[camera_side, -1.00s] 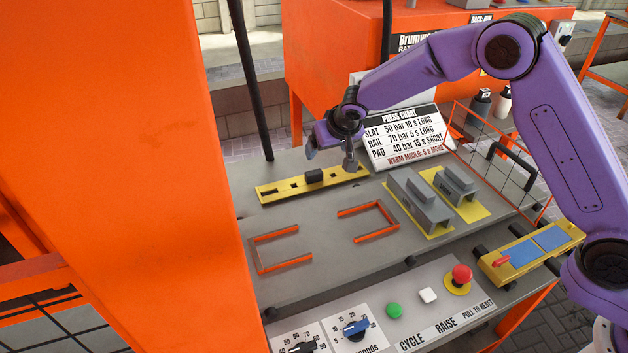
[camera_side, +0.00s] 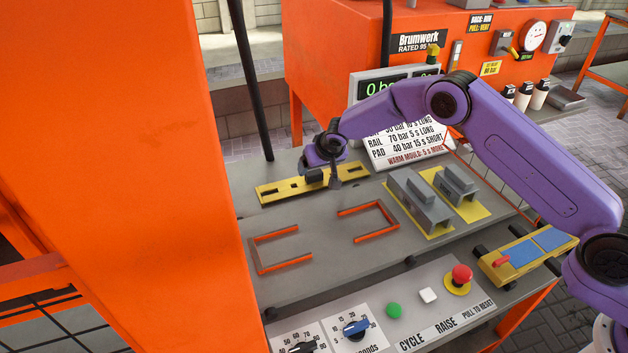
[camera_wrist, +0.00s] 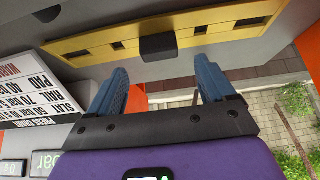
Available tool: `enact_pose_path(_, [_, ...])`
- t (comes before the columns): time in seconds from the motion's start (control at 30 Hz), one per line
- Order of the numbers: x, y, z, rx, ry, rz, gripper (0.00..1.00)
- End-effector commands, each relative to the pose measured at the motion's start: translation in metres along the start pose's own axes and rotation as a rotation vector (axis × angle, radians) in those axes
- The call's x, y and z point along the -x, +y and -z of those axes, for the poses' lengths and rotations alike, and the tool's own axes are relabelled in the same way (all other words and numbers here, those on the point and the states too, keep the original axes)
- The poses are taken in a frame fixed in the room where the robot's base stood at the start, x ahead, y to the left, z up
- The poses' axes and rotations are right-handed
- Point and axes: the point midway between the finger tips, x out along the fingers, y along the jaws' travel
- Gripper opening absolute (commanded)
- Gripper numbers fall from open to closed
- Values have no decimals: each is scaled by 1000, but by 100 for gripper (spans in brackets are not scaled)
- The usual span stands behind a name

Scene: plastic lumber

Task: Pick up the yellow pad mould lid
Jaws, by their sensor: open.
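A long yellow plate with dark slots and a black block-like knob at its middle, which looks like the pad mould lid (camera_side: 279,191), lies flat along the back of the grey bench. It also shows across the top of the wrist view (camera_wrist: 212,35). My gripper (camera_side: 333,183) is low over the plate, close to the knob. In the wrist view, the two blue fingers of my gripper (camera_wrist: 162,78) are apart, with the knob (camera_wrist: 157,46) ahead of the gap between them. Nothing is held. In the side view my wrist hides part of the plate's right half.
Two grey moulds (camera_side: 419,203) on yellow bases stand to the right. Two orange outline frames (camera_side: 280,248) mark the empty bench middle. A press chart sign (camera_side: 412,145) stands behind my arm. A control panel (camera_side: 385,315) runs along the front.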

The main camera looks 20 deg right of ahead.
Motion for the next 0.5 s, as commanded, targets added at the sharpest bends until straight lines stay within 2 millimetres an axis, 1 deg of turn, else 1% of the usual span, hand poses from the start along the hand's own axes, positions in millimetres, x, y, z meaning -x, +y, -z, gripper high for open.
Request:
enact_pose_path(0.03, [-8,0,-2,0,-2,-1,83])
enact_pose_path(0.1, [-17,0,-3,1,-2,-1,83])
enact_pose_path(0.23, [-31,0,-3,0,1,0,83])
enact_pose_path(0.33, [-38,0,-3,1,0,-1,83])
enact_pose_path(0.5, [-42,0,-3,1,0,0,83])
